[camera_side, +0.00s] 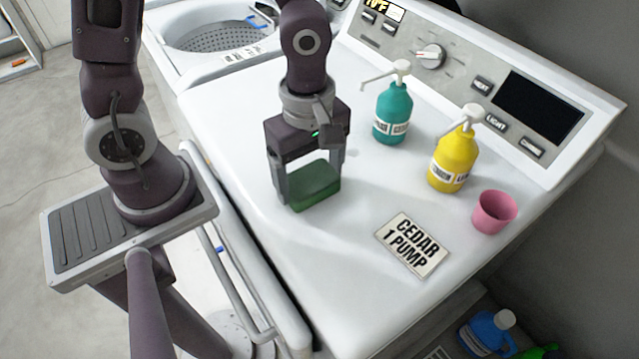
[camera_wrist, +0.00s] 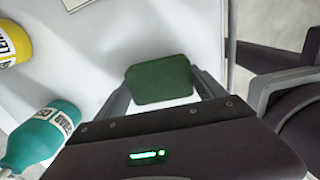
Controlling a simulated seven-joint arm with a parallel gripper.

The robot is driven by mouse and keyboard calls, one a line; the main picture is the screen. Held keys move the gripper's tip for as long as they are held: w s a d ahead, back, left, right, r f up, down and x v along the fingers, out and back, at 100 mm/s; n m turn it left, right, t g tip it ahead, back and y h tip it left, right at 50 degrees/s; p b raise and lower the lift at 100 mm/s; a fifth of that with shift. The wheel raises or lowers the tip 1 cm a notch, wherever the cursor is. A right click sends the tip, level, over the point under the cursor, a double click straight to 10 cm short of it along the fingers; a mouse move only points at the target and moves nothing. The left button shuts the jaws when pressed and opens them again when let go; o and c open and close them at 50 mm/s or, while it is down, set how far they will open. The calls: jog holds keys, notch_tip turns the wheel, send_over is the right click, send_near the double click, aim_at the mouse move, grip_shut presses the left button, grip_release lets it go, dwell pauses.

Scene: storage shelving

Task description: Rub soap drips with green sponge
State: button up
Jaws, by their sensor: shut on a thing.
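A green sponge (camera_side: 314,187) is between the fingers of my gripper (camera_side: 312,190), which is shut on it. It is at or just above the white machine top (camera_side: 235,110); I cannot tell if it touches. In the wrist view the sponge (camera_wrist: 160,80) sits between both fingers of my gripper (camera_wrist: 160,90). A teal pump bottle (camera_side: 391,112) stands upright to the right of my gripper, and also shows in the wrist view (camera_wrist: 40,138). A yellow pump bottle (camera_side: 454,160) stands further right. I cannot make out any soap drips in either view.
A pink cup (camera_side: 494,212) stands near the right edge. A sign reading "CEDAR 1 PUMP" (camera_side: 412,245) lies in front of the bottles. A control panel (camera_side: 480,80) rises along the back. The surface in front of the sponge is clear.

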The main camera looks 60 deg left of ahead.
jog(key=shift+a+r, duration=0.1)
jog(key=shift+a, duration=1.05)
jog(key=shift+d+r, duration=0.1)
jog(key=shift+r, duration=3.9)
jog(key=shift+d, duration=0.1)
